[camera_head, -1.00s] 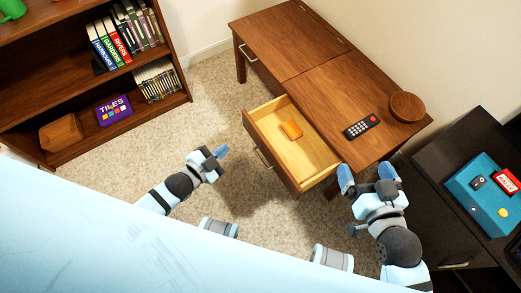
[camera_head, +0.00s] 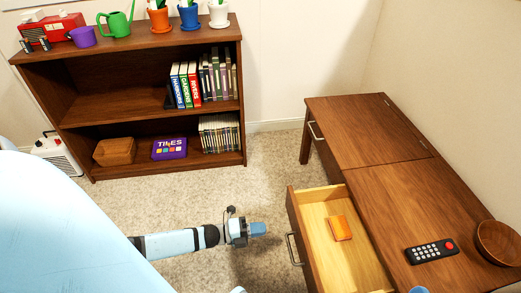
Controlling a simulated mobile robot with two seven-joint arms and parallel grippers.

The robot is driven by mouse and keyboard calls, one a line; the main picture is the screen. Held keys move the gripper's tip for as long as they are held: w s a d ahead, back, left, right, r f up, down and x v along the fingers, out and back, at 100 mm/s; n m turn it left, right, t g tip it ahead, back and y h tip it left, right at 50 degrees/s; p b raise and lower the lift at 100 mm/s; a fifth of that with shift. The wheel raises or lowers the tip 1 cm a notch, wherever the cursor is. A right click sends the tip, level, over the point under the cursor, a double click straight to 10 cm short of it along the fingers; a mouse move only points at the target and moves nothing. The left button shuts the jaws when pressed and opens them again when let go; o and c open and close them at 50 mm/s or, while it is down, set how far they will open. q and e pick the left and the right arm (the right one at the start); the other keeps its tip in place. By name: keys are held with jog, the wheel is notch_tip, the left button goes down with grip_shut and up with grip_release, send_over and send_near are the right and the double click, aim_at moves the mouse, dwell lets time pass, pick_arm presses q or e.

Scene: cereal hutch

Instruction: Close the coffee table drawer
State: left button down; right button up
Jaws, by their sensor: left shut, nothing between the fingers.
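The brown wooden coffee table (camera_head: 385,190) stands at the right. Its near drawer (camera_head: 298,225) is pulled open toward the left, showing a pale wood inside. The drawer's metal handle (camera_head: 294,250) is on its left-facing front. An orange item (camera_head: 340,228) lies in the drawer. My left gripper (camera_head: 260,229) is shut and empty, pointing right, a short way left of the drawer front and apart from it. Only a small blue tip, probably of my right gripper (camera_head: 418,289), shows at the bottom edge; its jaws are hidden.
A remote (camera_head: 432,251) and a wooden bowl (camera_head: 498,243) are on the tabletop. The table's far section has a handle (camera_head: 315,131). A bookshelf (camera_head: 120,97) stands against the back wall. Carpet (camera_head: 270,165) is clear between shelf and table.

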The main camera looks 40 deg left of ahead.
aim_at(298, 223)
pick_arm(q)
jog(key=b+x, duration=0.3)
jog(key=x, duration=0.6)
jog(key=shift+w+d+f, duration=0.1)
jog(key=shift+w+d, duration=0.1)
jog(key=shift+w, duration=0.05)
jog(key=shift+w+d, duration=0.25)
jog(key=shift+w, duration=0.05)
pick_arm(e)
jog(key=shift+w+d+f+n+g, duration=0.1)
jog(key=shift+f+n, duration=0.1)
jog(key=shift+f, duration=0.35)
jog(key=shift+w+f+n+g, duration=0.1)
jog(key=shift+w+f+n, duration=0.1)
jog(key=shift+f, duration=0.3)
jog(key=shift+w+d+f+n+g, duration=0.1)
jog(key=shift+f+n, duration=0.1)
jog(key=shift+f, duration=0.35)
